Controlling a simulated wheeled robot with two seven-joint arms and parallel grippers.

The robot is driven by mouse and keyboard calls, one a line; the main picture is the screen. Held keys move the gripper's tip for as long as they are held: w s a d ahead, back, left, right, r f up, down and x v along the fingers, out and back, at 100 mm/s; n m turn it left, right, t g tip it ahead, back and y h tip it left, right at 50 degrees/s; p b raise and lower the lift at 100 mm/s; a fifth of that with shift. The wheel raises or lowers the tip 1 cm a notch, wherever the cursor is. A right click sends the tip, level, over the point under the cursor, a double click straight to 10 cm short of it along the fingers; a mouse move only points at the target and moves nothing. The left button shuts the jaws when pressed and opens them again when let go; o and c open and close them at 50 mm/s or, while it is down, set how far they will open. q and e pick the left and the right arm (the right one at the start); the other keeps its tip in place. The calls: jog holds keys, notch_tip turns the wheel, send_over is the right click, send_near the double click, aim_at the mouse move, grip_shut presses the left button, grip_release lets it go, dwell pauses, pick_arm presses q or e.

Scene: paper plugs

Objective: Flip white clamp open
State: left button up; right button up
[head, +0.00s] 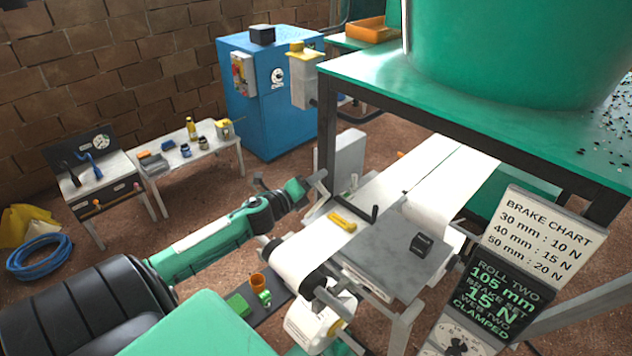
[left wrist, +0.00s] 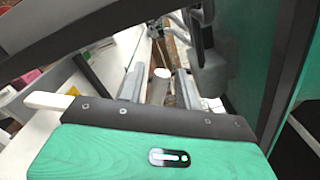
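My left gripper (head: 318,187) reaches in from the left beside the far left edge of the white paper web (head: 387,190). In the left wrist view its two grey fingers (left wrist: 160,88) are spread. A white round-ended piece (left wrist: 161,74) shows between them, with gaps at its sides; it may be the white clamp's handle, but I cannot tell. In the head view a small upright white piece (head: 353,182) stands just right of the gripper, close to a black bent bar (head: 362,213) at the web. Whether the clamp is open or shut is unclear. My right gripper is not identifiable.
A yellow block (head: 342,222) lies on the web, and a dark block (head: 421,244) sits on the grey plate (head: 385,262). An orange cup (head: 258,281) is nearer me. The brake chart sign (head: 540,235) stands right. A green-topped table (head: 480,95) overhangs the back.

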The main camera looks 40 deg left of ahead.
pick_arm(q)
jog(key=shift+s+f, duration=0.15)
jog(key=shift+s, duration=0.25)
jog(key=s+a+b, duration=0.1)
jog(key=s+b, duration=0.3)
jog(key=s, duration=0.9)
dwell(0.5)
